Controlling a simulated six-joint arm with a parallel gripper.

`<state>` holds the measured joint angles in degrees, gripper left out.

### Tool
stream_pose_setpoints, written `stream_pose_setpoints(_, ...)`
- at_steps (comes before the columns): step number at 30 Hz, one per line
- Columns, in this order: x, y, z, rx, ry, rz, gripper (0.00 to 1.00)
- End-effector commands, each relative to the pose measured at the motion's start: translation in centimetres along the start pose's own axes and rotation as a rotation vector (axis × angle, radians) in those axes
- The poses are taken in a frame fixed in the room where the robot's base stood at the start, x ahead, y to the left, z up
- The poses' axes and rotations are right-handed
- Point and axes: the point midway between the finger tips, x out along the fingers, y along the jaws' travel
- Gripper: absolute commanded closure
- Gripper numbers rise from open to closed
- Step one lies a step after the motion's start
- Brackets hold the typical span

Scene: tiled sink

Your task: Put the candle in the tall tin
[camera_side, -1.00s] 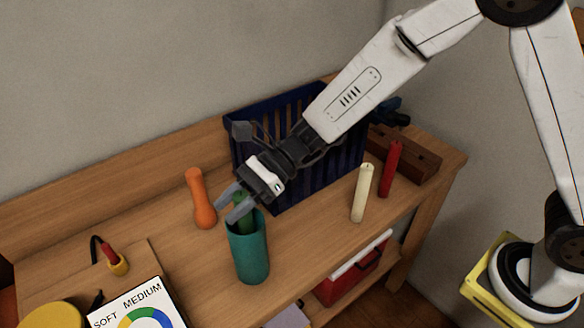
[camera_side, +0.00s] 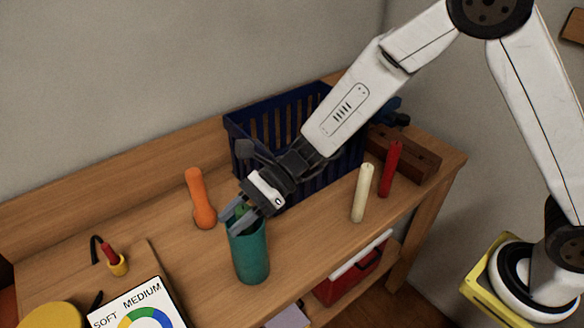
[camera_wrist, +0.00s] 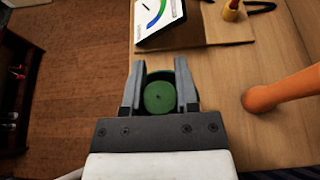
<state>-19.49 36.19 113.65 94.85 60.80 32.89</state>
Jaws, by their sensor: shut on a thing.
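A teal tall tin (camera_side: 250,256) stands upright on the wooden bench in the side view. My gripper (camera_side: 233,217) is at its mouth, pointing down at a slant, shut on a green candle (camera_side: 241,209). Most of the candle is hidden inside the tin; only its top shows between the fingers. In the wrist view the round green candle top (camera_wrist: 160,98) sits between my two grey fingers, with the tin's dark teal rim (camera_wrist: 182,70) around and behind it. Whether the candle touches the tin's bottom cannot be seen.
An orange bottle-shaped thing (camera_side: 199,200) stands left of the tin. A cream candle (camera_side: 362,193) and a red candle (camera_side: 391,169) stand to the right. A dark blue crate (camera_side: 345,160) is behind. A card with a coloured dial (camera_side: 140,308) is at front left.

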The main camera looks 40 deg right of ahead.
Motion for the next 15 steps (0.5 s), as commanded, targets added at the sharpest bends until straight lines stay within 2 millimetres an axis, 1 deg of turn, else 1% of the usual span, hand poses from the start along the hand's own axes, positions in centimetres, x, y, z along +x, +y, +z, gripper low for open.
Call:
stream_pose_setpoints(7,0.11,-0.02,-0.23,-0.001,-0.001,0.000,1.00)
stream_pose_setpoints(8,0.11,-0.01,-0.25,-0.001,0.000,0.000,0.59)
stream_pose_setpoints(9,0.11,-0.01,-0.25,-0.001,0.000,0.000,0.46)
stream_pose_setpoints(11,0.11,-0.01,-0.25,-0.001,0.000,0.000,0.27)
stream_pose_setpoints(15,0.11,0.00,-0.25,-0.001,0.000,0.000,0.27)
